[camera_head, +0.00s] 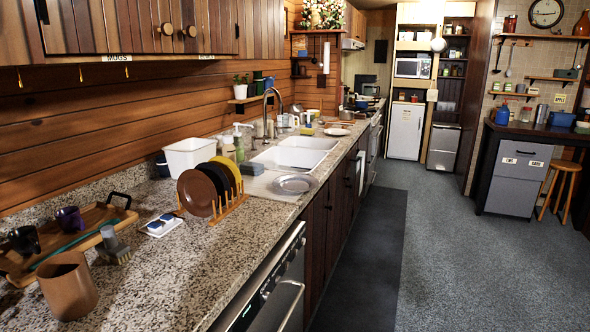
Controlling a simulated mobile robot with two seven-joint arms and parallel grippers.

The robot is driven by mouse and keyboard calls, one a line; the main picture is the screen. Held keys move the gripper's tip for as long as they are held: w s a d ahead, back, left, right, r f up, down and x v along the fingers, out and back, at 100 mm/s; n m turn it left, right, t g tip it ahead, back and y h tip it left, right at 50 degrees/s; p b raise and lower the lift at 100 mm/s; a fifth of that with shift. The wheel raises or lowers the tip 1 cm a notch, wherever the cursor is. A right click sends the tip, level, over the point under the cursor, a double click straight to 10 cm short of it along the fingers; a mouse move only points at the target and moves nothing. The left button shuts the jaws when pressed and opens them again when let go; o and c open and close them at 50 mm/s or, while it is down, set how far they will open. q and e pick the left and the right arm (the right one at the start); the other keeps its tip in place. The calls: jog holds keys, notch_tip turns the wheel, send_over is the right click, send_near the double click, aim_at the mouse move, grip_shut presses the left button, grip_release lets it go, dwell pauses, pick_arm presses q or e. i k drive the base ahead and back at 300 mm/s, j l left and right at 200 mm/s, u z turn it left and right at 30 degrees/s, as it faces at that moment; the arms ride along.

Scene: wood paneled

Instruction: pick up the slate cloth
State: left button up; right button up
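I cannot make out a slate cloth for sure. A small grey-topped item (112,246), which looks like a brush, stands on the near left of the granite counter (180,285), beside a wooden tray (20,266). Further along the counter, by the sink (296,152), small items are too small to tell apart. Neither of my grippers shows in the head view.
A brown pot (68,285) stands near the counter's front left. A dish rack (228,209) holds several plates before a white tub (190,154). A metal dish (294,184) lies beside the sink. The grey floor (455,260) to the right is open.

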aim_at(256, 168)
jog(key=i+l+z, duration=0.15)
jog(key=i+z, duration=0.5)
jog(key=i, duration=3.35)
jog(key=i+u, duration=0.15)
jog(key=i, duration=0.25)
jog(key=i+l+u, duration=0.2)
jog(key=i, duration=0.25)
jog(key=i+l+u, duration=0.15)
jog(key=i, duration=0.25)
jog(key=u, duration=3.5)
